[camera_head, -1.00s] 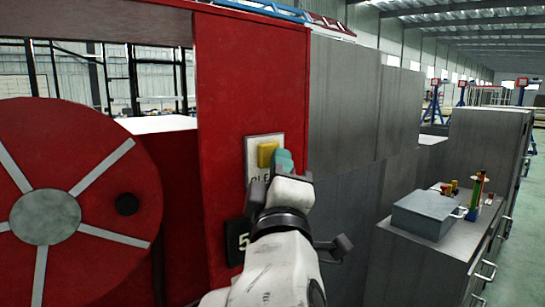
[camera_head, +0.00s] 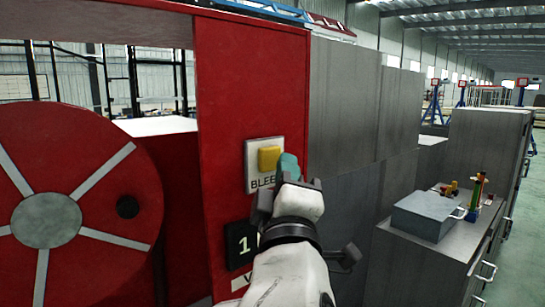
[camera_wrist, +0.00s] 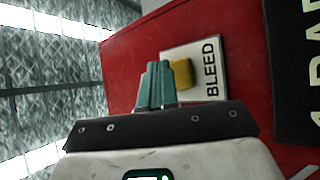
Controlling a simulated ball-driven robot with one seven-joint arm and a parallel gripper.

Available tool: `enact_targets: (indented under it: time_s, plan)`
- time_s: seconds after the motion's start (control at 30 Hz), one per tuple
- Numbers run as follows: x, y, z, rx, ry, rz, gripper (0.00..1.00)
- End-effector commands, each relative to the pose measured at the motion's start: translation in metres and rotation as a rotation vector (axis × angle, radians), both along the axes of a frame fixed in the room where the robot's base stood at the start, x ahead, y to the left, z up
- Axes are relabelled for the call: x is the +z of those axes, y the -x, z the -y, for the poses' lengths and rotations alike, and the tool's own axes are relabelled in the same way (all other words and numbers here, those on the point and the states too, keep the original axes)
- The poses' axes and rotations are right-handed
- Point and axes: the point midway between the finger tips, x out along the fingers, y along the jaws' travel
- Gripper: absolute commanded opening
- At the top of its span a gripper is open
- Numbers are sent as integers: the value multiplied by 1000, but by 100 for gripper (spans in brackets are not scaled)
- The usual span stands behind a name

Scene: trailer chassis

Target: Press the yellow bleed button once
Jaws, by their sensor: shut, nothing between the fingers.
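The yellow bleed button (camera_head: 269,158) sits on a pale plate (camera_head: 252,170) marked BLEED, fixed to a red upright panel (camera_head: 250,80). It also shows in the wrist view (camera_wrist: 180,74), just right of my fingertips. My gripper (camera_head: 288,165) is shut and empty, its teal fingers together. In the head view the fingertips are at the right edge of the button; in the wrist view (camera_wrist: 156,82) they lie left of it. I cannot tell whether they touch the plate or the button. A black sign (camera_head: 241,245) below the plate reads 1.
A large red wheel-like disc (camera_head: 95,190) with pale spokes stands at the left. Grey panels (camera_head: 345,110) are right of the red upright. A grey cabinet (camera_head: 440,260) at the right bears a grey box (camera_head: 427,215) and small coloured items.

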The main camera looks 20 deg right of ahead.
Motion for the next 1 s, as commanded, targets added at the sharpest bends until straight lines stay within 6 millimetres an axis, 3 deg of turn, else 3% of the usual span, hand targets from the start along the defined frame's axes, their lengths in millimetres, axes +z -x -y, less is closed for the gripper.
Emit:
enact_targets:
  time_s: [0.37, 1.0]
  plan:
    - [0, 3, 1, 0, 1, 0, 0]
    - [0, 48, 16, 0, 0, 0, 0]
